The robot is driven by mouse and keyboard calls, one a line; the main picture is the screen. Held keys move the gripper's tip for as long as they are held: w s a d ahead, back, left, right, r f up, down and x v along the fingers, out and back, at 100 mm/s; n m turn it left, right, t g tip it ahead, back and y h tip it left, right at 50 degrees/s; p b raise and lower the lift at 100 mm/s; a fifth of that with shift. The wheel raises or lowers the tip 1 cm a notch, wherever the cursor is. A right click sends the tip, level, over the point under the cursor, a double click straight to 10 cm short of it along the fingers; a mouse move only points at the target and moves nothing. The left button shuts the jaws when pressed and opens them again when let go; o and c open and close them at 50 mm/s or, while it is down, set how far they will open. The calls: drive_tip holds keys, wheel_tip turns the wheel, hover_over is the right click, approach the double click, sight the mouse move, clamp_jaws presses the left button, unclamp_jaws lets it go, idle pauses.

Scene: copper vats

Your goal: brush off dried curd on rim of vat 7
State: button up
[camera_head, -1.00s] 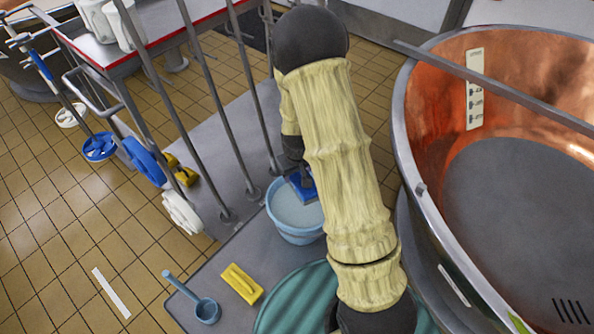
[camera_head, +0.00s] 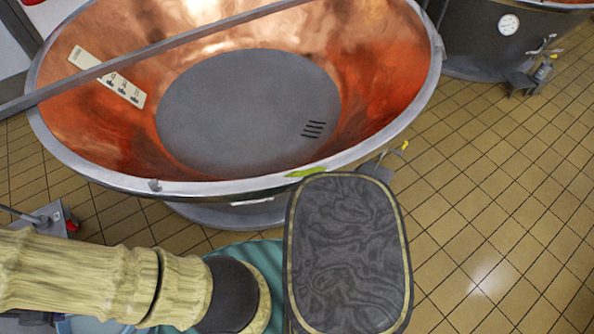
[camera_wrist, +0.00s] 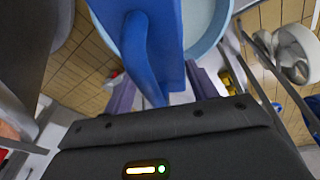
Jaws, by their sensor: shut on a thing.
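A large copper vat (camera_head: 250,110) fills the upper middle of the head view; no number 7 is readable on it. Its grey metal rim (camera_head: 95,170) runs along the near side. A yellow-green patch (camera_head: 307,173) lies on the near rim, right of middle; I cannot tell whether it is the dried curd. In the wrist view my gripper (camera_wrist: 160,92) is shut on a blue brush (camera_wrist: 165,35). The brush's far end is cut off by the picture edge. In the head view my arm reaches out at the left edge, so the gripper and brush are hidden there.
A pale blue bucket (camera_wrist: 207,20) shows just behind the brush in the wrist view. A grey bar (camera_head: 170,45) crosses the vat's top. A label strip (camera_head: 107,77) is on its inner wall. Another vat (camera_head: 480,40) stands at upper right. Tiled floor (camera_head: 490,200) is clear at right.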

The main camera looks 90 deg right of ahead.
drive_tip(key=shift+d, duration=0.1)
drive_tip(key=shift+w+d+r+m+h, duration=0.1)
drive_tip(key=shift+w+r+m+h, duration=0.2)
drive_tip(key=shift+m, duration=0.45)
drive_tip(key=shift+w+d+r+m, duration=0.1)
drive_tip(key=shift+r+m, duration=0.3)
drive_tip(key=shift+m, duration=0.35)
drive_tip(key=shift+d, duration=0.1)
